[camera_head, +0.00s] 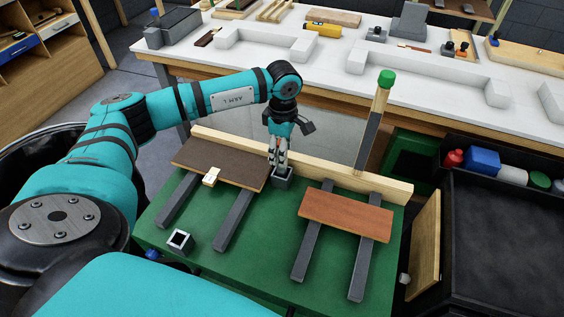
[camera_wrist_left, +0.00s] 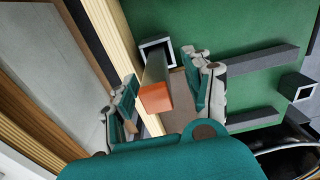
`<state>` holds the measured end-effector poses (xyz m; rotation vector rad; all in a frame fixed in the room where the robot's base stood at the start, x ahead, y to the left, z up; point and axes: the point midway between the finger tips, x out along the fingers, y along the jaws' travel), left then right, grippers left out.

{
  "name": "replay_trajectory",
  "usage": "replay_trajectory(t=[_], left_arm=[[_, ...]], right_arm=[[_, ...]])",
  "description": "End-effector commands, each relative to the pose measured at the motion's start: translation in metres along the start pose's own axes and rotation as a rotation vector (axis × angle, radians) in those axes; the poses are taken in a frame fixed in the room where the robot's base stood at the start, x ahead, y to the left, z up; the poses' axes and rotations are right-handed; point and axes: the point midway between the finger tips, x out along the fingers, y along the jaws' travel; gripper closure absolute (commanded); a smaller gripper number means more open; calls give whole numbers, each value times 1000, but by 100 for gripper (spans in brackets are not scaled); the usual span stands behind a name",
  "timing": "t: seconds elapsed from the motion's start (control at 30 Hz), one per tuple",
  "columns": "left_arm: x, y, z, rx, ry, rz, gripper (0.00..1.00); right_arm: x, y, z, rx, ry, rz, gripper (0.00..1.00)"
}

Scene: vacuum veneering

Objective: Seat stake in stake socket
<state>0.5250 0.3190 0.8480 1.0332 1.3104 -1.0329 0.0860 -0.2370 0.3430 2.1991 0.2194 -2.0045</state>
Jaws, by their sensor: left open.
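A dark stake with an orange end (camera_wrist_left: 156,97) stands between the fingers of my left gripper (camera_head: 277,153). In the left wrist view, the gripper (camera_wrist_left: 163,92) is open, with a finger on each side of the stake and gaps between. The stake's far end meets the opening of a grey square socket (camera_wrist_left: 146,46); how deep it sits is hidden. In the head view, this socket (camera_head: 283,182) is right below my fingertips, beside the wooden fence, and the gripper hides most of the stake. A second socket (camera_head: 180,240) is empty at the front left. My right gripper is out of view.
A wooden fence (camera_head: 335,176) runs along the green table (camera_head: 270,245). A dark brown panel (camera_head: 215,163) and a reddish panel (camera_head: 345,214) rest on grey bars. A green-topped stick (camera_head: 374,115) rises at the fence. A white workbench (camera_head: 330,75) stands behind.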

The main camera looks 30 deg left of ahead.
Motion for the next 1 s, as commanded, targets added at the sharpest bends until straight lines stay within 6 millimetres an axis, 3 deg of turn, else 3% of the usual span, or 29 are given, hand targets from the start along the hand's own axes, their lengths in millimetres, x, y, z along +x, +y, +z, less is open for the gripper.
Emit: replay_trajectory(t=[0.23, 0.53, 0.9, 1.0], left_arm=[[35, 4, 0, 0, 1, -3, 49], [40, 4, 0, 1, 1, -1, 49], [40, 4, 0, 0, 1, -1, 97], [40, 4, 0, 0, 1, -1, 100]], right_arm=[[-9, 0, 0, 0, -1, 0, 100], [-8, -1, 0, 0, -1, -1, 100], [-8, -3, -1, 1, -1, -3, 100], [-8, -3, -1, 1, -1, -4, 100]])
